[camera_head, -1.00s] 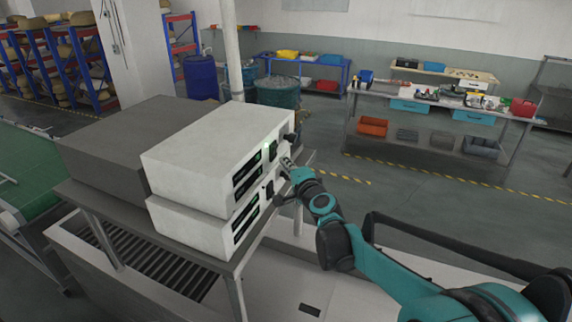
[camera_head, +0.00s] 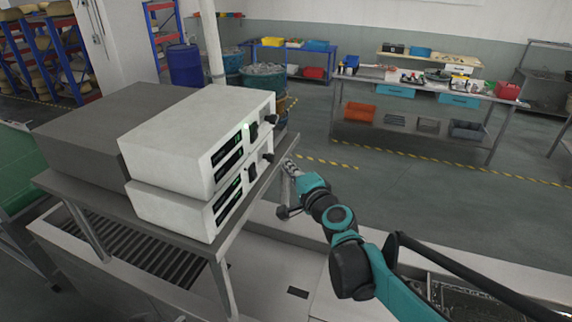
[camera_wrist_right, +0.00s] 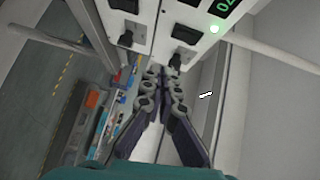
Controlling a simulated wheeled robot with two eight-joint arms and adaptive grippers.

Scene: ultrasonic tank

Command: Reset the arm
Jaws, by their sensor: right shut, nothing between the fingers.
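My right gripper (camera_head: 290,168) is just right of the front panels of two stacked white control boxes, by the stand's edge. In the right wrist view its fingers (camera_wrist_right: 160,76) are together and empty, pointing toward the panel. The upper box (camera_head: 190,138) has a green light, also lit in the right wrist view (camera_wrist_right: 214,29), and a dark display. The lower box (camera_head: 178,205) has dark displays, a black switch (camera_head: 252,172) and a knob (camera_head: 268,157). In the head view a small gap shows between gripper and boxes. My left gripper is in neither current view.
A grey box (camera_head: 82,135) stands beside the white ones on the metal stand (camera_head: 205,248). A slotted dark grate (camera_head: 130,250) lies beneath the stand. A workbench (camera_head: 400,150) with bins stands at the back right. Open floor (camera_head: 400,190) lies between.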

